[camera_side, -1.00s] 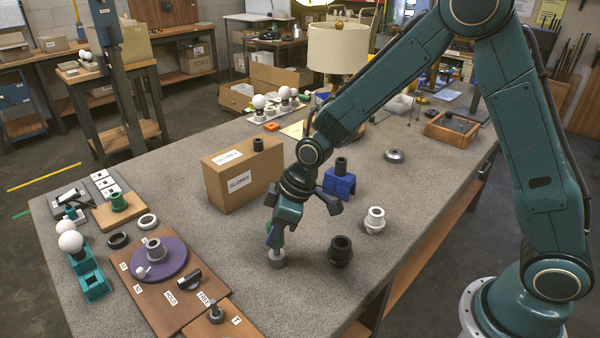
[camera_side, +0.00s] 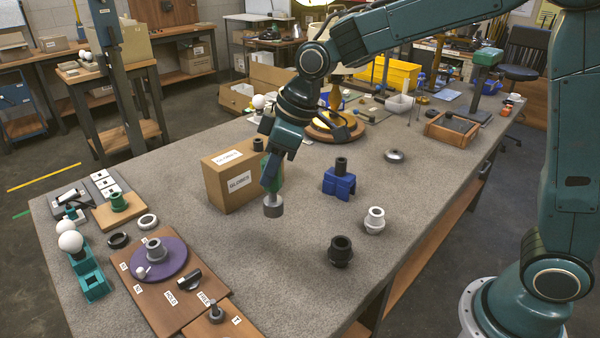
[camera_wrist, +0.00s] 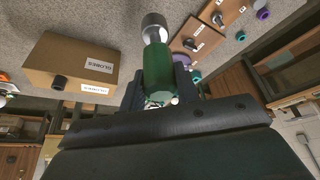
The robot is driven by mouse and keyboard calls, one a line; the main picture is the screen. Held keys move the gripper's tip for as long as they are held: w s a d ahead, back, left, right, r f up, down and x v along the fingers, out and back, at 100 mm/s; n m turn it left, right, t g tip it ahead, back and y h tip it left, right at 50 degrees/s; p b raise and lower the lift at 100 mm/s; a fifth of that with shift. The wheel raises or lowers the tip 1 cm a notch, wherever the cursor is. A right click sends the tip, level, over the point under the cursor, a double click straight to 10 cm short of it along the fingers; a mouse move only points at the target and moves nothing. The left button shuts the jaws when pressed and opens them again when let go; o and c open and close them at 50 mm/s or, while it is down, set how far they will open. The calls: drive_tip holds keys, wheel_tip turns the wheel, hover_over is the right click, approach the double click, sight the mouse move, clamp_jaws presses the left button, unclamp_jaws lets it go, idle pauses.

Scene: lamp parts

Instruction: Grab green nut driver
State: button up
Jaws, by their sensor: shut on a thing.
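The green nut driver has a green handle and a grey metal socket (camera_side: 273,205) pointing down. My gripper (camera_side: 271,170) is shut on its green handle and holds it above the table, in front of the cardboard box. In the wrist view the green handle (camera_wrist: 158,72) sits between the two dark fingers, with the grey socket beyond it. The fingers hide part of the handle in the side view.
The cardboard GLOBES box (camera_side: 228,180) stands just behind the tool. A blue holder (camera_side: 340,183), a black socket (camera_side: 340,252) and a white socket (camera_side: 375,220) stand to the right. A wooden board with a purple disc (camera_side: 176,262) lies front left.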

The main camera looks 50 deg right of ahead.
drive_tip(key=shift+r, duration=2.4)
drive_tip(key=shift+d, duration=0.15)
